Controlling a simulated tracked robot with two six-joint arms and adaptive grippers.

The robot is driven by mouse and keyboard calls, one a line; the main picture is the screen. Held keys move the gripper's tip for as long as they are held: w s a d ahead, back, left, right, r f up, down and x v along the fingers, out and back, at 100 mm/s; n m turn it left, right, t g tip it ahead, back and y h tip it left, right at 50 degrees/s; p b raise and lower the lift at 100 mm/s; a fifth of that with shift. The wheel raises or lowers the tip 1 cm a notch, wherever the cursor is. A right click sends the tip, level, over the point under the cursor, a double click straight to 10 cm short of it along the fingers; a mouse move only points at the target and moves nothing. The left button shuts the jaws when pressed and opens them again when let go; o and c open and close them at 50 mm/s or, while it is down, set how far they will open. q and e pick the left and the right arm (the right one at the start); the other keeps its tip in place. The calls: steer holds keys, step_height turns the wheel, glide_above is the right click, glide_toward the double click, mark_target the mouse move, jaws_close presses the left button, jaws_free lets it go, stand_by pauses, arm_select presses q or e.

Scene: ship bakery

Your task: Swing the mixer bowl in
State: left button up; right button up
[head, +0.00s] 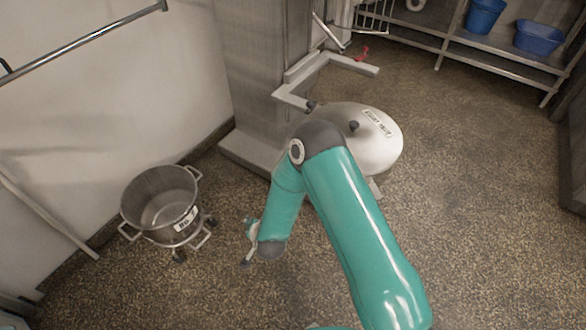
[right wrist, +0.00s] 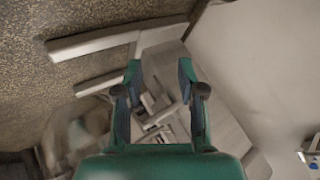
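A round, pale metal vessel top (head: 385,150) with a small dark knob and a label sits beside the grey mixer column (head: 262,70) in the head view. My arm hides its left part, and I cannot tell whether it is the mixer bowl. Pale, angular bracket arms (head: 300,80) reach out from the column above it. My right gripper (head: 247,243) points left over the floor, apart from the vessel. In the right wrist view its fingers (right wrist: 160,72) are spread with nothing held between them; grey structure lies beyond. My left gripper is not in view.
A steel pot (head: 160,190) with handles and a label stands on a wheeled base near the left wall, close to my right gripper. A rail (head: 90,38) runs along that wall. Blue tubs (head: 538,38) sit on a rack at the back right. The right floor is clear.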

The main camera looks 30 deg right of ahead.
steer(key=w+d+f+m+t+h+b, duration=0.2)
steer(key=w+d+m+t+h+b, duration=0.1)
steer(key=w+d+m+h+b, duration=0.35)
steer(key=w+d+r+m+g+h+b, duration=0.1)
steer(key=w+d+r+m+h+b, duration=0.1)
steer(key=d+m+h, duration=0.1)
steer(key=w+d+r+m+g+h+b, duration=0.1)
steer(key=w+d+r+m+h+b, duration=0.1)
steer(key=d+m, duration=0.3)
steer(key=w+d+r+m+g+h+b, duration=0.1)
steer(key=w+d+r+m+h+b, duration=0.1)
steer(key=d, duration=0.6)
steer(key=shift+w+d+r+m+h+b, duration=0.15)
steer(key=shift+w+m+h+b, duration=0.1)
steer(key=shift+m+h+b, duration=0.35)
steer(key=shift+w+a+r+m+h+b, duration=0.1)
steer(key=shift+w+r+m+h+b, duration=0.2)
steer(key=shift+h+b, duration=0.4)
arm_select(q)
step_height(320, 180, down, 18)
arm_select(e)
steer(key=shift+s+f, duration=0.1)
steer(key=shift+f, duration=0.05)
jaws_close()
